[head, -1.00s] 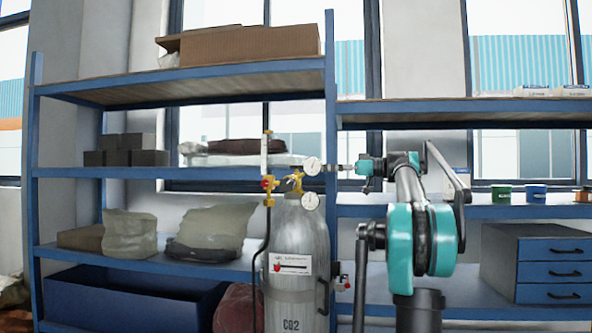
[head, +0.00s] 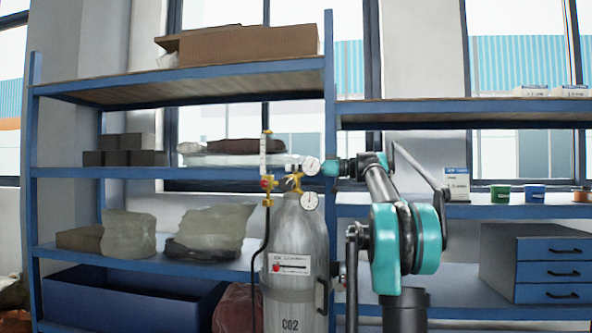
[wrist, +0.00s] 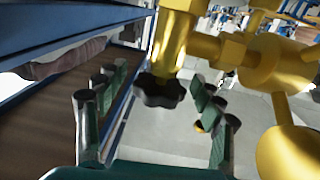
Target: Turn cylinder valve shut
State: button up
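The grey CO2 cylinder (head: 297,240) stands upright in front of the shelves, with a brass valve and regulator (head: 293,184) on top. In the wrist view the valve's black lobed knob (wrist: 160,93) sits at the end of a brass stem (wrist: 174,40). In the wrist view my gripper (wrist: 156,108) is open, one finger on each side of the knob, with visible gaps. The knob is not clearly seen in the head view.
Blue shelving (head: 200,173) stands behind with bags and boxes. A blue drawer unit (head: 562,265) stands at right.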

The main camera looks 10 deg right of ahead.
jog(key=c, duration=1.1)
jog(key=shift+m+t+h, duration=1)
jog(key=shift+m+t, duration=0.4)
jog(key=shift+t, duration=0.5)
jog(key=shift+m+t+h, duration=0.8)
jog(key=shift+m+t, duration=0.1)
jog(key=shift+t, duration=0.1)
jog(key=o, duration=1.1)
jog(key=shift+o, duration=0.2)
notch_tip(320, 180, up, 10)
jog(key=shift+r, duration=0.1)
